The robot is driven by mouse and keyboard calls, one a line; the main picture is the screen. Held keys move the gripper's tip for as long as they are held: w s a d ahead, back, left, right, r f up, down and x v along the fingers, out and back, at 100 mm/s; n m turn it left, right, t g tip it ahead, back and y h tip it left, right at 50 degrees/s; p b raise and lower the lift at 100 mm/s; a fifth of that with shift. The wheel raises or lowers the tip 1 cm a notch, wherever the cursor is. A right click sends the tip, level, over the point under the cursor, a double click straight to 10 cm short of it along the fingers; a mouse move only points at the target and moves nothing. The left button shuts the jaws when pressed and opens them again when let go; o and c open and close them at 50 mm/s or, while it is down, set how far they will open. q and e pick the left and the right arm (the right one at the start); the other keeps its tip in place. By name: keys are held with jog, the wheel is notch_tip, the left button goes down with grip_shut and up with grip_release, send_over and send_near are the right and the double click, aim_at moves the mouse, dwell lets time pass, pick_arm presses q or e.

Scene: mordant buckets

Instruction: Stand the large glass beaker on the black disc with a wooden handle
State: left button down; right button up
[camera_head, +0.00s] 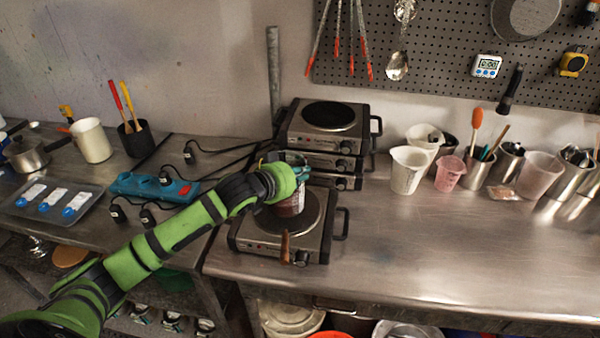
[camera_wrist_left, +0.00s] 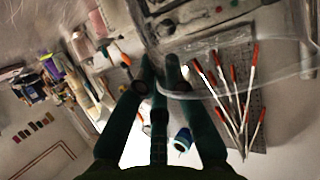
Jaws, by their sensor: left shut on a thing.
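The large glass beaker (camera_head: 291,205) is clear, and its lower part shows reddish-brown below my left gripper (camera_head: 291,178). My left gripper is shut on the beaker near its top and hides much of it. In the left wrist view, clear glass (camera_wrist_left: 235,92) crosses in front of the fingers of my left gripper (camera_wrist_left: 160,72). The black disc (camera_head: 314,222) lies on the front hotplate, its wooden handle (camera_head: 285,246) pointing toward the front. The beaker looks upright over the disc; I cannot tell whether its base touches it. My right gripper is out of view.
Stacked hotplates (camera_head: 328,130) stand right behind the front hotplate (camera_head: 255,240). A blue power strip (camera_head: 150,187) and cables lie to the left. White beakers (camera_head: 408,170) and a pink cup (camera_head: 449,175) stand to the right. The steel bench (camera_head: 430,250) at front right is clear.

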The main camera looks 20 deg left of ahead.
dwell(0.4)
pick_arm(q)
jog(key=c, duration=1.2)
grip_release()
jog(key=shift+c, duration=0.2)
jog(key=v, duration=1.2)
jog(key=shift+s+d, duration=0.1)
